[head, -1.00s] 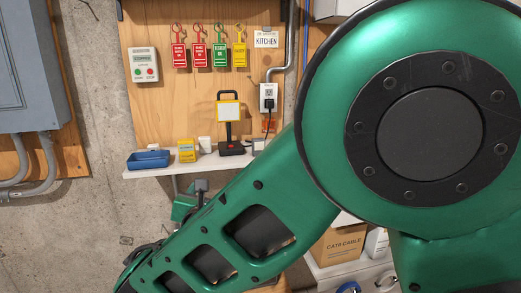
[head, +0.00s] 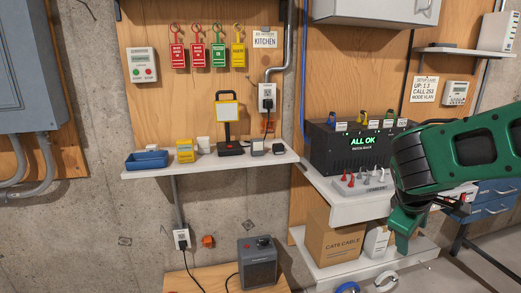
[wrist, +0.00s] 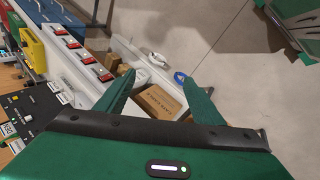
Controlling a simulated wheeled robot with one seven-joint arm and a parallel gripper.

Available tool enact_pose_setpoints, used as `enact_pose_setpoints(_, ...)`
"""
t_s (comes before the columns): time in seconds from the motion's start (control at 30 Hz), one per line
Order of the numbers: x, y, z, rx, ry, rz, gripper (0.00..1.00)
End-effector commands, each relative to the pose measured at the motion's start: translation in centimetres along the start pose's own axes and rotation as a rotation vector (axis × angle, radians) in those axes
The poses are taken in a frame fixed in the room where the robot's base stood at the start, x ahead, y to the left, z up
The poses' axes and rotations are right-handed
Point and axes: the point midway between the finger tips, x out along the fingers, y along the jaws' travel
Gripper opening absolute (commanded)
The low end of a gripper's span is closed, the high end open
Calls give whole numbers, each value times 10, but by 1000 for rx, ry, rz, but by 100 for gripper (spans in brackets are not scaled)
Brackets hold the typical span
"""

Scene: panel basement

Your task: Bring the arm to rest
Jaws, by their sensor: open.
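My gripper (wrist: 160,100) is open and empty in the wrist view. Its two green fingers stand apart, with a cardboard box and the floor seen beyond and below them. In the head view my green arm reaches in from the right, in front of the right end of the shelves. The gripper's fingertips cannot be made out clearly there.
A black rack (head: 345,148) reading "ALL OK" stands on a white shelf beside my arm. A CAT6 cable box (head: 333,238) sits on the lower shelf. A wall shelf (head: 215,165) holds a blue tray (head: 148,159) and a work lamp (head: 228,120). A heater (head: 258,262) stands below.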

Motion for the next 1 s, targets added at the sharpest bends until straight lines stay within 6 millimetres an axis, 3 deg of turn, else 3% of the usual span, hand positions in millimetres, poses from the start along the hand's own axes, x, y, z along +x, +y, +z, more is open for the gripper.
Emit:
enact_pose_setpoints(0.03, 1, 0, 27, 110, -26, -45, 62)
enact_pose_setpoints(0.2, -2, -19, 97, 453, -112, -195, 62)
enact_pose_setpoints(0.4, -20, -55, 163, 826, -224, -346, 62)
enact_pose_setpoints(0.5, -30, -73, 185, 969, -275, -401, 62)
enact_pose_setpoints(0.7, -43, -96, 204, 1122, -335, -460, 62)
enact_pose_setpoints(1.0, -44, -98, 206, 1142, -343, -467, 62)
